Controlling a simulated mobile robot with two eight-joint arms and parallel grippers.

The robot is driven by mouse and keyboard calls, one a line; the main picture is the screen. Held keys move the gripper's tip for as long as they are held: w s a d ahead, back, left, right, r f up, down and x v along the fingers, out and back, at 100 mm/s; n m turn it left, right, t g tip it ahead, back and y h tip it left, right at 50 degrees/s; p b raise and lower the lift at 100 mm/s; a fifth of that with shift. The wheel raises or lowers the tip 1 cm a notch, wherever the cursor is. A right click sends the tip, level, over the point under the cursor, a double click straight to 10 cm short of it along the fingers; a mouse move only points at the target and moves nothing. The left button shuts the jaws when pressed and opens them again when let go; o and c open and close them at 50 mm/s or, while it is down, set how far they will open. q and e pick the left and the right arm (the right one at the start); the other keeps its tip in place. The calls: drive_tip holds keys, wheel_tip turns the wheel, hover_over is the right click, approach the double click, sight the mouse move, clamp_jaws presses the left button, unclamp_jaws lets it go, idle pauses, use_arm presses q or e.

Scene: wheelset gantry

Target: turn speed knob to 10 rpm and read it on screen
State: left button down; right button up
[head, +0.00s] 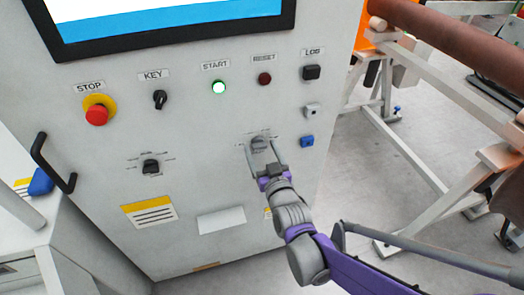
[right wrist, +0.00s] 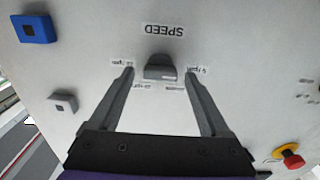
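The grey speed knob (head: 259,143) sits on the front of the light cabinet, below the lit green start button. In the right wrist view the knob (right wrist: 160,68) lies under an upside-down SPEED label, with small rpm labels around it too blurred to read fully. My right gripper (head: 264,146) is open, with one finger on each side of the knob. In the right wrist view its fingertips (right wrist: 160,72) show gaps to the knob. The screen (head: 165,15) shows only its lower part, white and blue, with no reading visible. My left gripper is not in view.
The panel also carries a red stop button (head: 97,114), a key switch (head: 160,99), a dark red reset button (head: 265,79) and another black knob (head: 151,167). A black handle (head: 52,163) sticks out at the left. A white frame with a brown roller (head: 450,35) stands right.

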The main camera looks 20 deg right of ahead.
clamp_jaws()
idle(0.3)
drive_tip(key=m, duration=0.5)
drive_tip(key=shift+d+m, duration=0.1)
drive_tip(key=shift+m, duration=0.3)
drive_tip(key=m, duration=0.6)
drive_tip(key=shift+f+p, duration=0.1)
drive_tip(key=shift+p, duration=0.25)
drive_tip(key=shift+o, duration=0.6)
unclamp_jaws()
